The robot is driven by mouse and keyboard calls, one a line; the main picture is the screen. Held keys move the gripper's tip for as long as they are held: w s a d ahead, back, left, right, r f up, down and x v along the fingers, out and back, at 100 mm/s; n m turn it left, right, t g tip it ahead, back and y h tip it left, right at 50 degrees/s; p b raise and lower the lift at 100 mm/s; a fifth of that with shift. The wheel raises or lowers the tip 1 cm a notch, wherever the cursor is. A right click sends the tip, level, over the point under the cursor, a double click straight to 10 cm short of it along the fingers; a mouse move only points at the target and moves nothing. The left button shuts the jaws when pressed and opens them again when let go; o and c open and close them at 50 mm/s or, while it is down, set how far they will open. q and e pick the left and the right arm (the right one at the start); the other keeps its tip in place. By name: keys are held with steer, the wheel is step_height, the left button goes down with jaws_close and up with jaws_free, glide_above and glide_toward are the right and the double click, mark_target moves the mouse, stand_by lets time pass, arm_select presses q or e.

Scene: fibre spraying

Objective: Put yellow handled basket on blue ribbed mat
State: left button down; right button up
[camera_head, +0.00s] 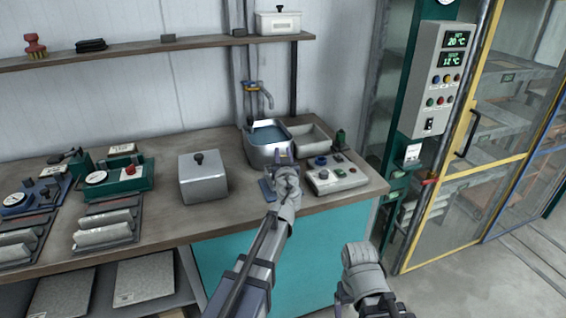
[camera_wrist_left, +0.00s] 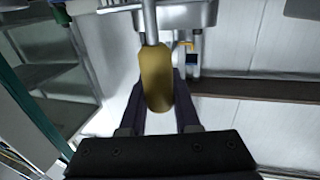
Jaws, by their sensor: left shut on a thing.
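My left gripper (camera_head: 282,154) is over the bench in front of the water basin, in the head view. In the left wrist view its dark fingers are shut on a yellow handle (camera_wrist_left: 156,82), which I take as the basket's. A thin metal rod runs from the handle toward the top of that view. The basket's body cannot be made out in either view. A small blue patch (camera_head: 267,190) on the bench beside the gripper looks like the blue mat; the arm hides part of it and its ribs are too small to see. My right gripper is not in view.
The metal basin (camera_head: 250,154) of water stands behind the gripper, under a tap (camera_head: 262,90). A control box (camera_head: 334,176) with knobs is close on the right. A lidded metal box (camera_head: 203,178) stands to the left. Bench between the lidded box and the blue patch is clear.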

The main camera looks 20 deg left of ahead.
arm_select(q)
steer(key=shift+f, duration=0.35)
steer(key=shift+f, duration=0.15)
steer(key=c, duration=0.6)
jaws_free()
steer(key=shift+c, duration=0.2)
steer(key=v, duration=1.2)
